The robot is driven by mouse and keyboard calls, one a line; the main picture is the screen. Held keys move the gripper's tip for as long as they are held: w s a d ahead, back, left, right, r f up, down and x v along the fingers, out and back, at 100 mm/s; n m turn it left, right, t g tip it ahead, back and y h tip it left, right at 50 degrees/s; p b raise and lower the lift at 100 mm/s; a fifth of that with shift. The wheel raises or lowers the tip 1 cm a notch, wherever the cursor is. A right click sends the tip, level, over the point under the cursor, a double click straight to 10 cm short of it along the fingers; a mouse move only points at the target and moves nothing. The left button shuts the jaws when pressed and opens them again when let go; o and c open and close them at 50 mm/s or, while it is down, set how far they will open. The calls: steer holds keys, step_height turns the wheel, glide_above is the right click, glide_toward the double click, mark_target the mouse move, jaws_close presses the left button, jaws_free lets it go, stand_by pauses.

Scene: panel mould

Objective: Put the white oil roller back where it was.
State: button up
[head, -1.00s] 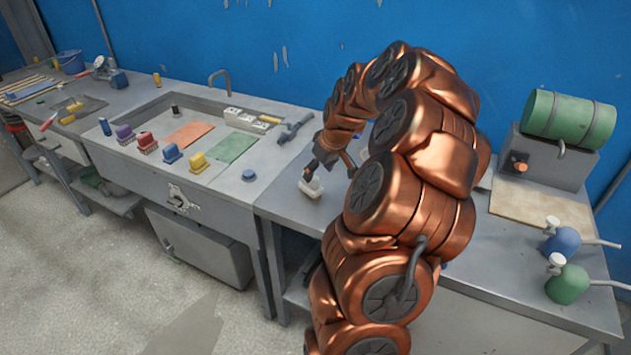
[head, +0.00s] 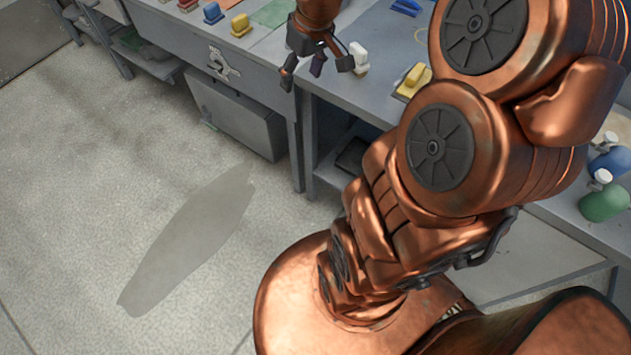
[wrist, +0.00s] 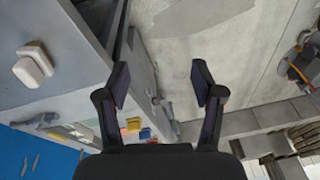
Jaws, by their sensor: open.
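Blue and green (head: 604,203) oil cans stand at the far right. The floor (head: 90,190) in front is clear.

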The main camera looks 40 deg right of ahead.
steer(key=s+a+f+g, duration=0.1)
steer(key=s+a+g, duration=0.1)
steer(key=s+a, duration=0.4)
steer(key=s+a+f+g+h, duration=0.1)
steer(key=s+a, duration=0.6)
steer(key=s, duration=0.8)
steer(key=shift+s+m+g, duration=0.35)
steer(key=shift+m+g, duration=0.05)
steer(key=shift+a, duration=0.1)
steer(key=shift+c, duration=0.3)
